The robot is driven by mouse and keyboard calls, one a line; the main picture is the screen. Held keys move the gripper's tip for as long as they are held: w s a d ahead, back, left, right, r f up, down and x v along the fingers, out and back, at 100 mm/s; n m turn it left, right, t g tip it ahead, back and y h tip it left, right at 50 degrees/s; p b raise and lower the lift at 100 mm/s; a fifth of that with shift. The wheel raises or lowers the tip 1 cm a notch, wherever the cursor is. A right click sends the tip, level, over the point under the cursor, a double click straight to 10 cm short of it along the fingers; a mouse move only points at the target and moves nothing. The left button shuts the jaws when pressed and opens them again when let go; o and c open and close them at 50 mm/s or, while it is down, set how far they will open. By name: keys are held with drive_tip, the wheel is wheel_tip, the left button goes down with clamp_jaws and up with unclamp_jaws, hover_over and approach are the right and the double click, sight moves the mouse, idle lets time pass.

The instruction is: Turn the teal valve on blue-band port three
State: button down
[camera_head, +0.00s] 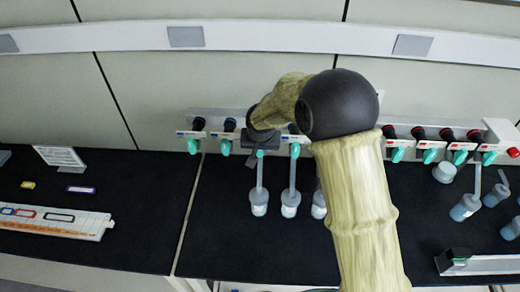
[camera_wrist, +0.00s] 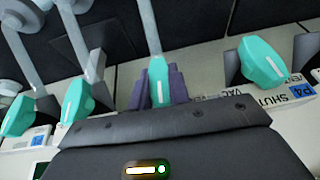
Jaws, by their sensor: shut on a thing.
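A row of teal valves sits on a white manifold. Ports with blue bands are on its left part in the head view. My gripper (camera_head: 260,141) is at the third port from the left, its fingers hiding most of that port. In the wrist view the teal valve (camera_wrist: 158,84) sits between the dark purple fingers of my gripper (camera_wrist: 160,88), which are shut on it. This valve also shows just below the gripper in the head view (camera_head: 260,153). A tube runs from it to a flask (camera_head: 259,203). Its blue band is hidden.
Neighbouring teal valves stand close on both sides in the wrist view, one left (camera_wrist: 76,101) and one right (camera_wrist: 262,62). Red-band ports (camera_head: 429,150) are at the right. Several flasks stand on the black bench (camera_head: 130,215), with an orange-and-white tray (camera_head: 60,232) at left.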

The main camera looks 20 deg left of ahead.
drive_tip(key=shift+y, duration=0.4)
drive_tip(key=shift+w+d+m+g+y+b, duration=0.1)
drive_tip(key=shift+m+g+y+b, duration=0.3)
drive_tip(key=shift+y+b, duration=1)
drive_tip(key=shift+y, duration=0.6)
drive_tip(key=c, duration=1.3)
unclamp_jaws()
drive_tip(key=shift+r, duration=0.1)
drive_tip(key=b+v, duration=0.1)
drive_tip(key=v, duration=0.4)
drive_tip(key=b+v, duration=0.2)
drive_tip(key=v, duration=0.4)
drive_tip(key=b+v, duration=0.2)
drive_tip(key=v, duration=0.4)
drive_tip(key=shift+w+d, duration=0.15)
drive_tip(key=shift+d, duration=0.2)
